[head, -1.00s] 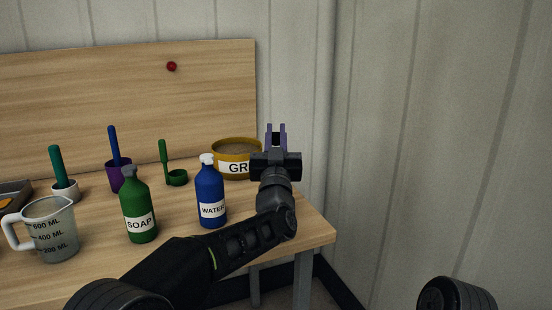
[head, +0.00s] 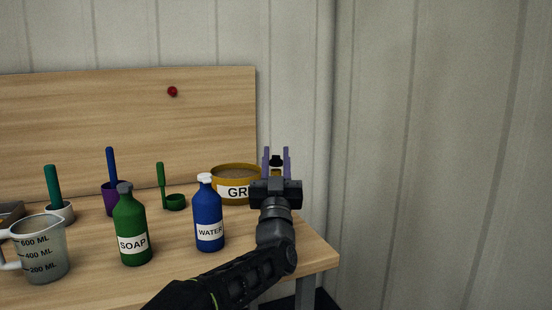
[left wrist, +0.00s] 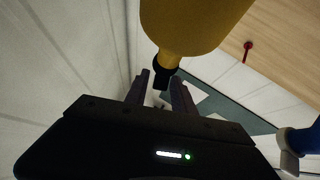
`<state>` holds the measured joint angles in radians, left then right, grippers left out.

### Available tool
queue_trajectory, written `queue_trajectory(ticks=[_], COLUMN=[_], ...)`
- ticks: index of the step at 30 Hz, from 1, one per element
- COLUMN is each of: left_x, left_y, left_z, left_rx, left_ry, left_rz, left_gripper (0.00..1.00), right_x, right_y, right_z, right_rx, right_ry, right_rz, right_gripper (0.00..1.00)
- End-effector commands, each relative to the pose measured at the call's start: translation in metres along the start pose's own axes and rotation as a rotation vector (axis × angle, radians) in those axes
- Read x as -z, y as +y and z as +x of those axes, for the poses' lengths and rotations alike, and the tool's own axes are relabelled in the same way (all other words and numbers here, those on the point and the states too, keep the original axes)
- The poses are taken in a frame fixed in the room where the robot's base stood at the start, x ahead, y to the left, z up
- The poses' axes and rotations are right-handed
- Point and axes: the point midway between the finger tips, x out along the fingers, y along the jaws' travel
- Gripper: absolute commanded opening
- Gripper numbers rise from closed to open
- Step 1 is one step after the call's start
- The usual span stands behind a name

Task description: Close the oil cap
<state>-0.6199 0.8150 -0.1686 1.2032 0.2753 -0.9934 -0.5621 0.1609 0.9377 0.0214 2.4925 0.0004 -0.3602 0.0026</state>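In the left wrist view, a yellow bottle (left wrist: 190,25) with a narrow neck and a black cap (left wrist: 165,76) comes down from the top edge, so it appears upside down. In the head view the black cap (head: 277,160) shows between my left gripper's purple-grey fingers; the gripper hides most of the bottle. My left gripper (head: 276,152) is open, its fingers spread on either side of the cap. The left wrist view shows the gripper (left wrist: 161,82) too, with gaps beside the cap. Whether the cap is fully closed cannot be told. My right gripper is out of view.
A blue WATER bottle (head: 209,215) and green SOAP bottle (head: 132,230) stand left of my left arm. A yellow GR-labelled bowl (head: 237,192) is close left of the gripper. A measuring cup (head: 42,250) is farther left. The table (head: 312,250) ends at right near the wall.

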Motion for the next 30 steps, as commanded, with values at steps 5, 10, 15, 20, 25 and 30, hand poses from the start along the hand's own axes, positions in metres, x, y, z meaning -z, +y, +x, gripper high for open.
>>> queue_trajectory(ticks=[5, 10, 15, 20, 25, 30], left_x=[0.001, 0.002, 0.002, 0.001, 0.000, 0.024], left_y=[0.000, -0.001, -0.001, 0.000, 0.000, 0.000], left_z=[0.001, 0.001, -0.004, -0.019, -0.048, -0.080], left_rx=[0.001, 0.001, 0.001, 0.000, -0.001, -0.001], left_ry=[0.002, 0.003, 0.003, 0.002, 0.000, 0.002], left_rz=[0.000, 0.000, -0.001, -0.001, -0.001, -0.002], left_gripper=[0.40, 0.40, 0.40, 0.40, 0.40, 0.40], right_x=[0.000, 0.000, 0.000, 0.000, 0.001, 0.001], right_y=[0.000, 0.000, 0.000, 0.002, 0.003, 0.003], right_z=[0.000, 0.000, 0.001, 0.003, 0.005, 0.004], right_rx=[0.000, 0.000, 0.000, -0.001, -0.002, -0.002], right_ry=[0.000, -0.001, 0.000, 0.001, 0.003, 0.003], right_rz=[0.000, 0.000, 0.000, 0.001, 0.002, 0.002], right_gripper=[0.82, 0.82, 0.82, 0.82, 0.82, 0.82])
